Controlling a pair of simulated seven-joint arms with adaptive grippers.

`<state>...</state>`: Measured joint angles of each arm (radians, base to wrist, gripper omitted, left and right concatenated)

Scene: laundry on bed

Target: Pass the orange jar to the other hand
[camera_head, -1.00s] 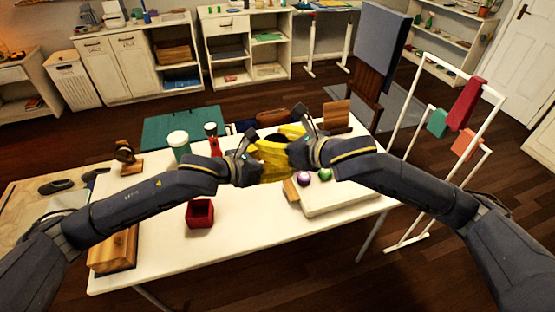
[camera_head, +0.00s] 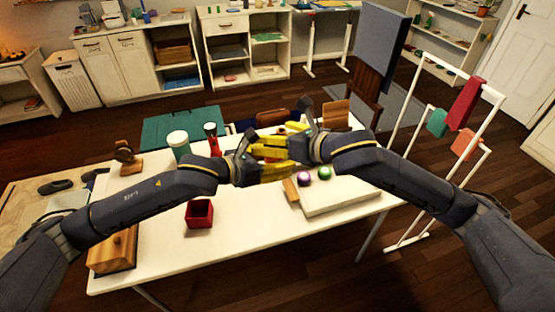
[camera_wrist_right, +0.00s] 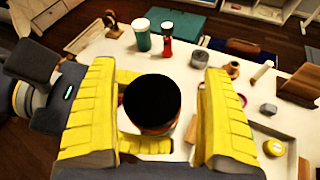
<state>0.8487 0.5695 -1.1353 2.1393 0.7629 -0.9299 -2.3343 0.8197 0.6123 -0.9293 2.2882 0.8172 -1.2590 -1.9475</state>
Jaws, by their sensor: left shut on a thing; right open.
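The jar (camera_wrist_right: 152,105) shows in the right wrist view with a round black lid toward the camera and a strip of reddish-orange body below it. My right gripper (camera_wrist_right: 160,110) is open, with one yellow finger on each side of the jar and gaps between. Both grippers meet above the middle of the table.
The white table (camera_head: 250,220) holds a red open box (camera_head: 200,214), a wooden box (camera_head: 113,250), a white-lidded green cup (camera_head: 179,145) and a white board (camera_head: 340,196).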

